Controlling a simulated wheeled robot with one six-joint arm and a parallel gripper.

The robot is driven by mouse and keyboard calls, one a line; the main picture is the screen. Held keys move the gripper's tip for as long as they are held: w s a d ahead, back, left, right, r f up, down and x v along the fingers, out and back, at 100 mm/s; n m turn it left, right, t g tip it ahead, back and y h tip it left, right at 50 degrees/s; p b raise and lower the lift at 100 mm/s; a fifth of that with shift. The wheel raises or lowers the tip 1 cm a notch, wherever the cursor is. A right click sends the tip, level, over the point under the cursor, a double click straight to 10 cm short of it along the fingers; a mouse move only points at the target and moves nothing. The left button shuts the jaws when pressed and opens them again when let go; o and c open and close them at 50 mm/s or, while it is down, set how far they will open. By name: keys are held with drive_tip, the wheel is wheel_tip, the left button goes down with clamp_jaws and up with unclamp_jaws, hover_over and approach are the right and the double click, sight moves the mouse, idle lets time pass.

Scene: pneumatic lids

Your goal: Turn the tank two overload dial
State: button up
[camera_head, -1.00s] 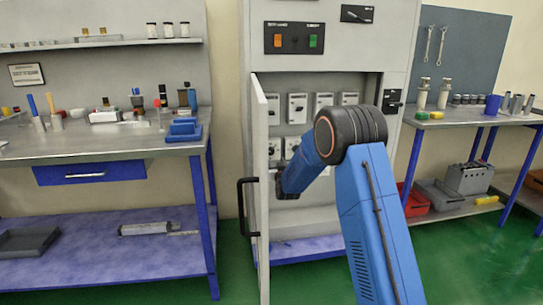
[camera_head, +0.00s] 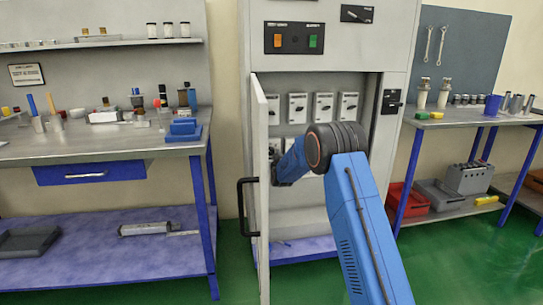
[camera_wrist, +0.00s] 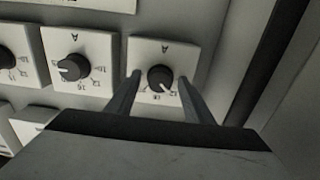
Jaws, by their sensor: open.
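In the wrist view, a dark round dial (camera_wrist: 161,77) with a white pointer mark sits on a white plate. The fingers of my gripper (camera_wrist: 159,74) are open, one on each side of this dial; I cannot tell if they touch it. A similar dial (camera_wrist: 74,67) is beside it to the left, with a part of another at the left edge. The lettering looks upside down, and I cannot read which dial is tank two. In the head view, dial plates (camera_head: 322,106) line the open cabinet (camera_head: 322,222). My arm hides part of the lower row and my fingers.
The cabinet door (camera_head: 261,185) stands open at the left, close to my gripper, with a black handle (camera_head: 246,207). Workbenches flank the cabinet: one at the left (camera_head: 90,150), one at the right (camera_head: 480,122). Green floor is clear at the front right.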

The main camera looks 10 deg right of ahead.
drive_tip(key=c, duration=1)
drive_tip(key=shift+c, duration=0.2)
drive_tip(key=shift+m, duration=0.3)
drive_tip(key=m, duration=0.4)
drive_tip(key=shift+m, duration=2)
drive_tip(key=o, duration=1)
drive_tip(key=shift+o, duration=0.2)
